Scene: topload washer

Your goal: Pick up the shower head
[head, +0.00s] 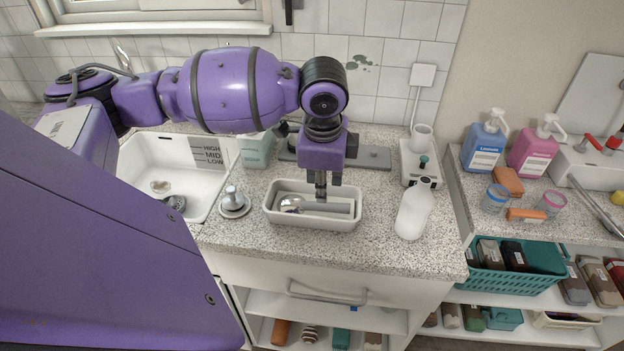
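The shower head (292,203) is silver, with a round head at the left and a handle running right. It lies in a white rectangular tray (292,223) on the speckled counter. My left gripper (320,196) points straight down over the tray, its fingertips at the handle near the middle. The fingers look narrow and close together from here, and they hide part of the handle. I cannot tell whether they grip it or only stand over it. My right gripper is not in view.
A white bottle (413,210) stands right of the tray and a metal knob-like fitting (234,203) left of it. The sink (155,161) is farther left. Blue (484,144) and pink (534,150) pump bottles stand on the right counter. Counter in front of the tray is clear.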

